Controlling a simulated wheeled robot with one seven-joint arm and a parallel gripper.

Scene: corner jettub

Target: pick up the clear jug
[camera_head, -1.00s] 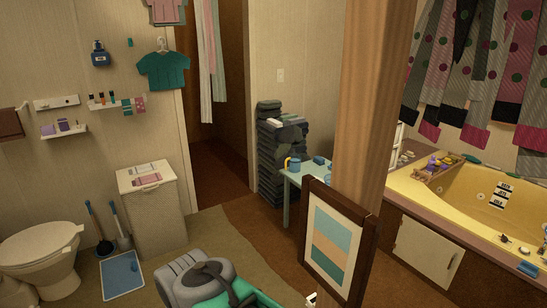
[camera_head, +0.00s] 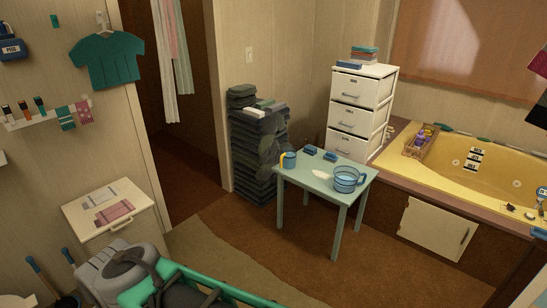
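A bluish, see-through vessel (camera_head: 347,180) with banded sides stands upright on the small pale teal table (camera_head: 312,184). It looks most like the clear jug, but I cannot tell for sure at this size. A blue mug (camera_head: 288,160) with a yellow part stands near the table's left edge. Grey and green parts of my own body fill the bottom left of the view. My gripper's fingers do not show, and nothing is seen touching the vessel.
Two small blue items (camera_head: 320,154) and a white patch lie on the table. A white drawer unit (camera_head: 360,112) stands behind it, a dark folded stack (camera_head: 257,145) to its left, and the yellow tub (camera_head: 500,172) to its right. Brown floor (camera_head: 255,240) in front is open.

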